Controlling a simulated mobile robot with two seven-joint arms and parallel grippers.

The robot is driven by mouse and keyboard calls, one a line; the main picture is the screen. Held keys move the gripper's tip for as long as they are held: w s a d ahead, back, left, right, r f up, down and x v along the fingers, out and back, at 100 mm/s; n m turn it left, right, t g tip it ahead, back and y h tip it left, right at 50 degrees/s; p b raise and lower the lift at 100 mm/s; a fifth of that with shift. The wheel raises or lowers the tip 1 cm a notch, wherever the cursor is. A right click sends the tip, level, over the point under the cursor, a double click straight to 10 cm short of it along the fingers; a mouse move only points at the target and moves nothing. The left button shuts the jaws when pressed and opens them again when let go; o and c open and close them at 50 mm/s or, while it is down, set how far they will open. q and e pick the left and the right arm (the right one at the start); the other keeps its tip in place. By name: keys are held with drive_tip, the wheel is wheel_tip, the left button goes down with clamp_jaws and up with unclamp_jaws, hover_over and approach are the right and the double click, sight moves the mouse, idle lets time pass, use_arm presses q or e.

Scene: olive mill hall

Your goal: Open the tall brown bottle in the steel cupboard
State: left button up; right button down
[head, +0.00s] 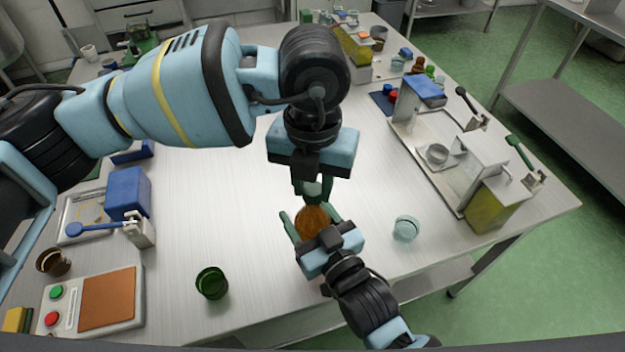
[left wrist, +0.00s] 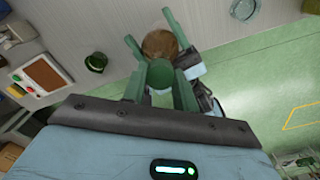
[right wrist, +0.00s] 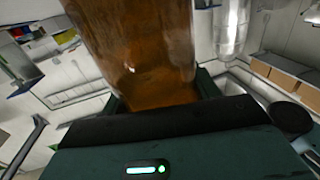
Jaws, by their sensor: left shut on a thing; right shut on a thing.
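The brown bottle (head: 312,222) is over the near middle of the steel table, between my two grippers. My right gripper (head: 311,226) is shut around its body; the amber glass fills much of the right wrist view (right wrist: 145,50). My left gripper (head: 312,190) is above the bottle, pointing down, shut on the green cap (left wrist: 160,77). The brown body shows just beyond the cap in the left wrist view (left wrist: 158,43). I cannot tell whether the cap still touches the neck, or whether the bottle's base rests on the table. No steel cupboard is recognisable.
A dark green cup (head: 212,283) stands left of the bottle, a clear glass jar (head: 406,228) right of it. A button box with a brown pad (head: 107,298) is at the near left. A metal stand with levers (head: 415,150) is at the right. The table's middle left is clear.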

sight(313, 189)
use_arm(q)
drive_tip(key=shift+r, duration=0.35)
idle(0.3)
drive_tip(key=shift+r, duration=0.75)
drive_tip(key=shift+r, duration=2)
use_arm(e)
drive_tip(key=shift+c, duration=1.5)
unclamp_jaws()
use_arm(q)
drive_tip(key=shift+s+r, duration=0.1)
use_arm(e)
drive_tip(key=shift+s+d, duration=0.1)
